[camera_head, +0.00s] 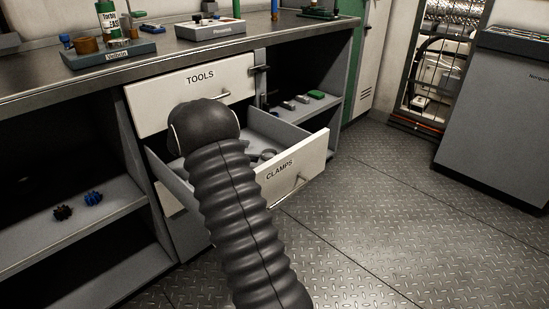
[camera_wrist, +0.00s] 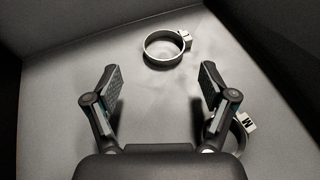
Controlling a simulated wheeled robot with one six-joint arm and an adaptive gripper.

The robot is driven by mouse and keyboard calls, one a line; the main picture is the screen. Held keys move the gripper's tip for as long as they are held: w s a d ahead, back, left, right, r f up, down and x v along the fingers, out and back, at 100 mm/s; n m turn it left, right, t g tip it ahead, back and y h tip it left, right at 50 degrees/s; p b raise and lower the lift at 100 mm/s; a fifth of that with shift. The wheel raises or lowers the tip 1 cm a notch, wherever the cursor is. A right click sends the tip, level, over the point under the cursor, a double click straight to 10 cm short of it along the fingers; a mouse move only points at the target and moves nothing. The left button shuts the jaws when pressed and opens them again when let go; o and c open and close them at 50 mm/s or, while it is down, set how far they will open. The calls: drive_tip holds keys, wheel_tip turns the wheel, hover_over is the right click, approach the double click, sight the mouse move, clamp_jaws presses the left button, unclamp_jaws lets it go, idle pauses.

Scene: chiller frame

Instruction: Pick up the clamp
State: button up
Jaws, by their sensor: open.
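My gripper (camera_wrist: 160,92) is open and empty in the wrist view, its two fingers spread above the grey floor of the open drawer. One ring-shaped metal clamp (camera_wrist: 147,50) lies flat beyond the fingertips, near the drawer's back in that view. A second clamp (camera_wrist: 243,126), with a letter on its tag, lies to the right, partly hidden behind the right finger. In the head view, the drawer labelled CLAMPS (camera_head: 297,172) is pulled out, and clamps (camera_head: 264,155) show inside, partly hidden by my arm. My gripper is hidden there.
A shut drawer labelled TOOLS (camera_head: 200,85) is just above the open one. The drawer walls (camera_wrist: 268,50) stand close around the gripper. A steel worktop (camera_head: 180,52) with trays runs above. The floor (camera_head: 400,220) to the right is clear.

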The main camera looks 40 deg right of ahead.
sight(263, 158)
drive_tip(key=shift+s+x, duration=0.15)
drive_tip(key=shift+x, duration=1.15)
drive_tip(key=shift+s+x, duration=0.1)
drive_tip(key=shift+x, duration=1.25)
drive_tip(key=shift+a, duration=0.1)
drive_tip(key=c, duration=1)
